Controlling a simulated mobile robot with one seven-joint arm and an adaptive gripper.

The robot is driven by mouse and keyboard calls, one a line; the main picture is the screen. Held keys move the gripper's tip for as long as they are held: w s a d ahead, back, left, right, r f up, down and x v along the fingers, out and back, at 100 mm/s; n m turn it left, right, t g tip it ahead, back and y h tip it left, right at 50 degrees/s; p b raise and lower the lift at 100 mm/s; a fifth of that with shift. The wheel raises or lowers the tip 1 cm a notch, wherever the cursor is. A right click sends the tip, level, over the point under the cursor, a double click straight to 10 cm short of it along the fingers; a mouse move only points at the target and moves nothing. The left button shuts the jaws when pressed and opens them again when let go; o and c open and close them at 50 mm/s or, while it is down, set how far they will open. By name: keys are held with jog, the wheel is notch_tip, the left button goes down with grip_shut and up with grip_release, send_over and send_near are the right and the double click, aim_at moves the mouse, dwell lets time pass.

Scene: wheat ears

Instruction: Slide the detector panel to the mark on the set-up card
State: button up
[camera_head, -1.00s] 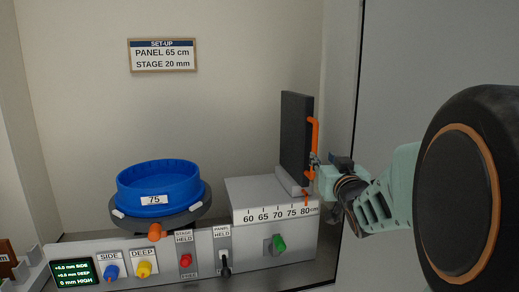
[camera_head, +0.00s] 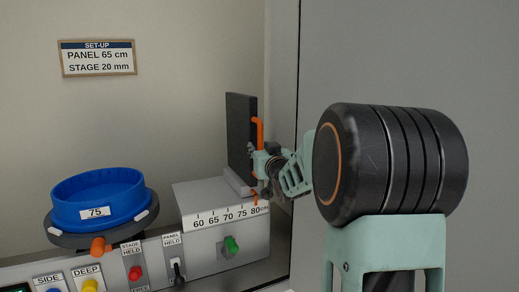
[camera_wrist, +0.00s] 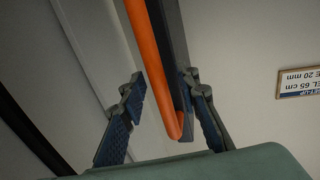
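The dark detector panel (camera_head: 240,140) stands upright on the light grey box, at the right end of its scale. Its orange pointer (camera_head: 256,198) is near the 80 cm mark. The set-up card (camera_head: 97,68) on the wall reads panel 65 cm, stage 20 mm; it also shows upside down in the wrist view (camera_wrist: 300,84). My gripper (camera_head: 262,163) is at the panel's orange handle (camera_head: 260,132). In the wrist view my gripper (camera_wrist: 163,115) is open, with the handle (camera_wrist: 156,62) between its fingers and a visible gap on the left side.
The scale (camera_head: 228,216) runs from 60 to 80 cm on the box front, above a green knob (camera_head: 232,244). A panel-held lever (camera_head: 179,272) points down at the front. A blue tub (camera_head: 98,199) marked 75 sits on the stage at left. A grey wall (camera_head: 400,60) is at right.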

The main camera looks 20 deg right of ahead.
jog(key=shift+c, duration=0.4)
grip_shut()
